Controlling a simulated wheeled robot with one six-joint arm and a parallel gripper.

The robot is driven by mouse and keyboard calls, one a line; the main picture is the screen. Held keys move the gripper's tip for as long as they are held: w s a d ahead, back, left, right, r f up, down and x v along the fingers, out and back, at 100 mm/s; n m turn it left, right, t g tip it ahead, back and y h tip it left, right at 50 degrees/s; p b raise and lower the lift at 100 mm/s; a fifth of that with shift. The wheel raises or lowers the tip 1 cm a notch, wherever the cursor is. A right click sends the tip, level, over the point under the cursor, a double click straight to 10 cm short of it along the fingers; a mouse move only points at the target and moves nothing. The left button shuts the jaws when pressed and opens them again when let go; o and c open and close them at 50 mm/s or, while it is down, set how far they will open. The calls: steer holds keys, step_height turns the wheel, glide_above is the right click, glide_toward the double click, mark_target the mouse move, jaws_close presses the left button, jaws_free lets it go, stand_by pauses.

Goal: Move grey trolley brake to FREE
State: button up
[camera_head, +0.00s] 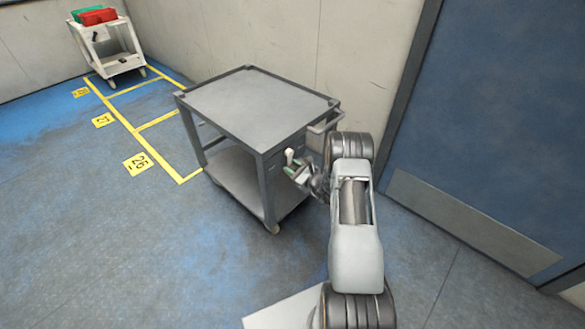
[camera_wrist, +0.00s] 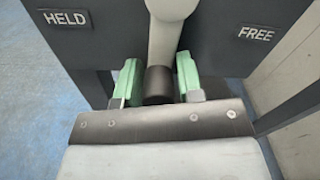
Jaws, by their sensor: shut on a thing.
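The grey trolley (camera_head: 262,105) stands on the blue floor beside the wall, its brake panel facing my arm. In the wrist view the dark panel carries a HELD label (camera_wrist: 66,20) at the left and a FREE label (camera_wrist: 256,33) at the right. The pale brake lever (camera_wrist: 165,42) lies between the two labels, near the middle. My gripper (camera_wrist: 158,82) has green finger pads on either side of the lever and is shut on it. A dark cylinder (camera_wrist: 158,86) shows between the pads. In the head view my gripper (camera_head: 297,170) is at the trolley's near right side, by the pale lever end (camera_head: 289,154).
A blue door (camera_head: 490,130) with a grey kick plate is at the right. A white trolley (camera_head: 108,50) with red and green bins stands at the back left. Yellow floor lines and number plates (camera_head: 138,163) mark bays. The floor at left is clear.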

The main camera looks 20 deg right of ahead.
mark_target(294, 155)
jaws_close()
steer(key=shift+w+d+f+n+b, duration=0.2)
steer(key=shift+d+n+b, duration=0.2)
steer(key=shift+n+b, duration=0.5)
steer(key=d+n+b, duration=0.1)
steer(key=n+b, duration=0.1)
steer(key=d+n+b, duration=0.1)
steer(key=n+b, duration=0.1)
steer(key=w+d+r+n+b, duration=0.1)
steer(key=n+b, duration=0.1)
steer(key=b, duration=0.1)
steer(key=shift+w, duration=0.1)
steer(key=shift+d+r+n, duration=0.1)
steer(key=shift+r+n, duration=0.1)
steer(key=shift+n, duration=0.2)
steer(key=shift+w+r, duration=0.1)
steer(key=shift+r, duration=0.1)
